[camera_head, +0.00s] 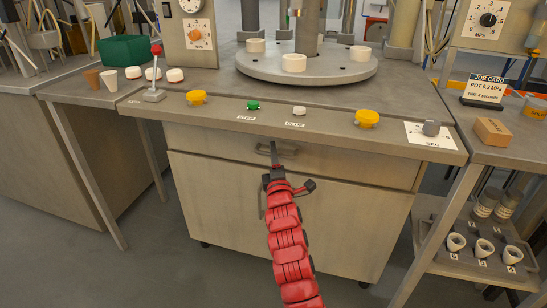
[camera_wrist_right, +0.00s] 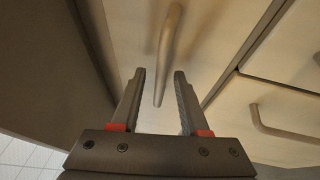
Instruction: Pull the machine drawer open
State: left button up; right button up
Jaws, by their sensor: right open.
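The machine drawer (camera_head: 350,164) is the wide beige front under the control ledge, and it looks shut. Its bar handle (camera_head: 288,150) is partly hidden by my right gripper (camera_head: 271,152), which reaches up to it from below. In the right wrist view, the open fingers (camera_wrist_right: 160,73) point at a beige front, and the end of the grey bar handle (camera_wrist_right: 168,45) shows in the gap between them. The fingers are not closed on it. I cannot tell how deep the handle sits between them. My left gripper is not in view.
Below the drawer is a cabinet front with its own handle (camera_head: 262,203); another handle also shows in the wrist view (camera_wrist_right: 280,127). The ledge above carries yellow knobs (camera_head: 367,118), a green button (camera_head: 253,105) and a red-topped lever (camera_head: 156,72). A side shelf (camera_head: 470,268) stands right.

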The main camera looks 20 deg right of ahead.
jog(key=shift+w, duration=0.2)
grip_shut()
dwell(1.4)
